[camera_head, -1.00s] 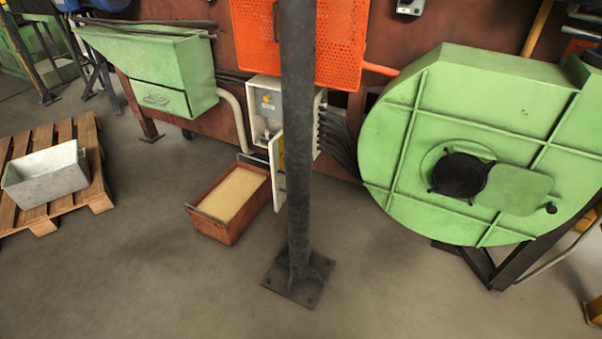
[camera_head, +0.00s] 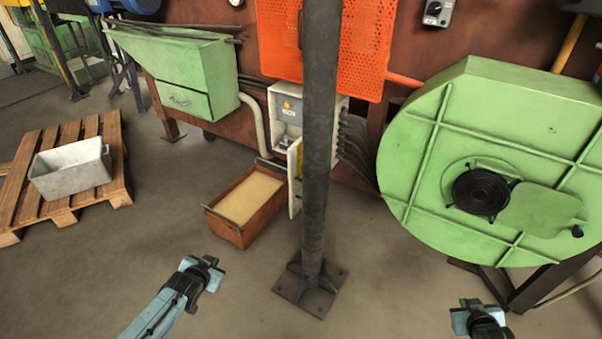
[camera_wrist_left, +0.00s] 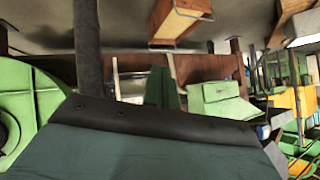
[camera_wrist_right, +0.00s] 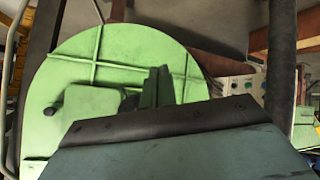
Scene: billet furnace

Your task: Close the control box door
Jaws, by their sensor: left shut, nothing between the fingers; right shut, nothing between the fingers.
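The control box (camera_head: 287,113) is a pale grey cabinet low on the brown wall, partly hidden behind a dark vertical post. Its door (camera_head: 295,180) stands open, swung out toward me, seen nearly edge-on just left of the post. My left gripper (camera_head: 208,267) is shut and empty over the open floor, in front of and left of the post and well short of the door. My right gripper (camera_head: 478,307) is shut and empty at the lower right, below the green blower housing and far from the box.
The dark post (camera_head: 318,150) with its floor plate (camera_head: 311,289) stands in front of the box. A brown bin of sand-coloured material (camera_head: 214,218) sits left of the door. The large green blower housing (camera_head: 430,180) is at the right. A pallet (camera_head: 62,212) bears a grey tub (camera_head: 75,184).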

